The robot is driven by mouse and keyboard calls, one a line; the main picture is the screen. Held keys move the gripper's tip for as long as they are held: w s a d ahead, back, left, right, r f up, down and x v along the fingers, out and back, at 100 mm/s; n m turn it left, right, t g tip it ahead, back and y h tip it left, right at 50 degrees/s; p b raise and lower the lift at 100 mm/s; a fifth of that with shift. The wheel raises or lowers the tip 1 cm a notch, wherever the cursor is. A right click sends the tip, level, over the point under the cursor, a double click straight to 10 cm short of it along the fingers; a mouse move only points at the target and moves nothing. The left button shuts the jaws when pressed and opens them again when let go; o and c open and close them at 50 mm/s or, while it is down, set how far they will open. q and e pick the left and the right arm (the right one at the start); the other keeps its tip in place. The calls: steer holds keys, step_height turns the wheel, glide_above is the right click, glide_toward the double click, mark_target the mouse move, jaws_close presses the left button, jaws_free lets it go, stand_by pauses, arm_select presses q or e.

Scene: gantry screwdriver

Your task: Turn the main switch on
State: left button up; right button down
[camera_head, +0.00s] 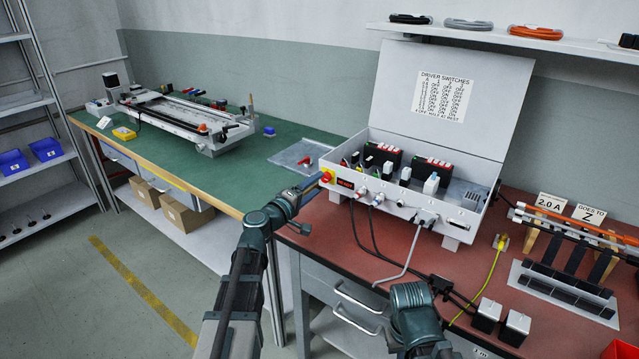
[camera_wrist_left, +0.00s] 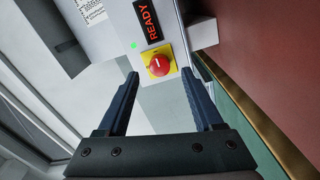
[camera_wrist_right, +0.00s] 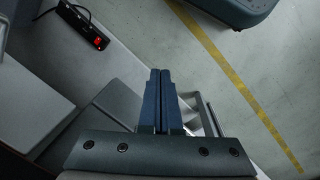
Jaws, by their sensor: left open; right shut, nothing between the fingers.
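The main switch (camera_head: 327,176) is a red round knob on a yellow plate at the left end of the grey control box's (camera_head: 400,195) front. The knob also shows in the left wrist view (camera_wrist_left: 159,65), with a short white mark on its face. Beside it the display (camera_wrist_left: 148,20) reads READY in lit red letters, and a small green light (camera_wrist_left: 134,45) glows. My left gripper (camera_wrist_left: 160,80) is open, its fingertips on either side of the knob; I cannot tell whether they touch it. My right gripper (camera_wrist_right: 160,72) is shut and empty, away from the box.
The box's lid (camera_head: 450,100) stands open. Cables hang from its front onto the red bench top (camera_head: 350,235). A black power strip with a lit red switch shows in the right wrist view (camera_wrist_right: 90,35). A green table (camera_head: 230,175) with a gantry (camera_head: 175,115) stands at left.

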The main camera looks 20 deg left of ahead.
arm_select(q)
steer(key=v, duration=1)
steer(key=shift+s+a, duration=0.1)
steer(key=shift+s, duration=0.3)
